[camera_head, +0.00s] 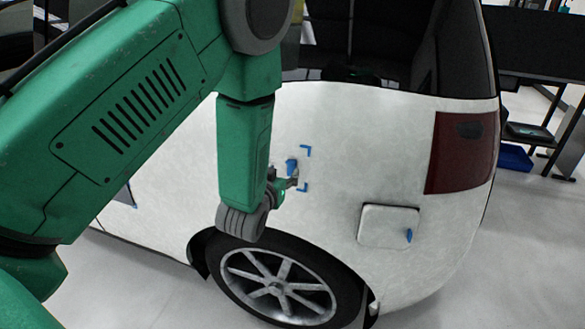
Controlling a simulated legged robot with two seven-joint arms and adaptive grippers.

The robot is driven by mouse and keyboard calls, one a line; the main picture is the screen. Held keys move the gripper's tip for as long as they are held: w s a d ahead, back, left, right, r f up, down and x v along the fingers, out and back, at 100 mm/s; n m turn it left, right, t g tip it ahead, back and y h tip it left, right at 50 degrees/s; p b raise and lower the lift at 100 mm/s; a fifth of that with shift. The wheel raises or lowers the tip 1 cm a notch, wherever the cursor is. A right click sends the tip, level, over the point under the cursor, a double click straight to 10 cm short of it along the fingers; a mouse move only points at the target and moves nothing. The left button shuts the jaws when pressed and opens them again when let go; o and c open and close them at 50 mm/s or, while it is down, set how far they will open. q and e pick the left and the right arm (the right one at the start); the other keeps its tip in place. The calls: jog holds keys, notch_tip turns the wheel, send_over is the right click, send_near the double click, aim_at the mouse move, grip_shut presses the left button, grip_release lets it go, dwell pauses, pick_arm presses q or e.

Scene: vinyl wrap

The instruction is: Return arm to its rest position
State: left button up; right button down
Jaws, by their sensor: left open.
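My left arm comes in from the left, and its green links cover much of the left half of the head view. My left gripper (290,183) is open beside the van's white side panel, partly hidden behind my own wrist. A small blue piece (291,166) shows right at the gripper; I cannot tell whether it touches the fingers. Blue corner marks (305,151) on the panel frame the area just right of the gripper. My right gripper is not in view.
The white van (350,140) fills the middle, with a wheel (280,288) below my wrist. A square flap (388,226) with a blue piece (408,235) sits right of the gripper. A red tail light (461,152) and a blue bin (514,157) are farther right. Floor is clear at lower right.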

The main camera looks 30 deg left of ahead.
pick_arm(q)
jog(key=v, duration=0.5)
jog(key=shift+s, duration=0.15)
jog(key=s+d+f+m+g+h+b, duration=0.15)
jog(key=s+f+g, duration=0.25)
jog(key=s+f, duration=0.45)
jog(key=s+d+f+m+g+h, duration=0.15)
jog(key=s+f+g, duration=0.35)
jog(key=f, duration=0.6)
jog(key=s+d+f+g, duration=0.2)
jog(key=s+f, duration=0.1)
jog(key=s, duration=0.5)
jog(key=s+d+f+g+h+b, duration=0.1)
jog(key=s+f+g, duration=0.2)
jog(key=s, duration=0.5)
jog(key=shift+s+d+f+m, duration=0.15)
jog(key=shift+d+f+m, duration=0.2)
jog(key=shift+f, duration=0.25)
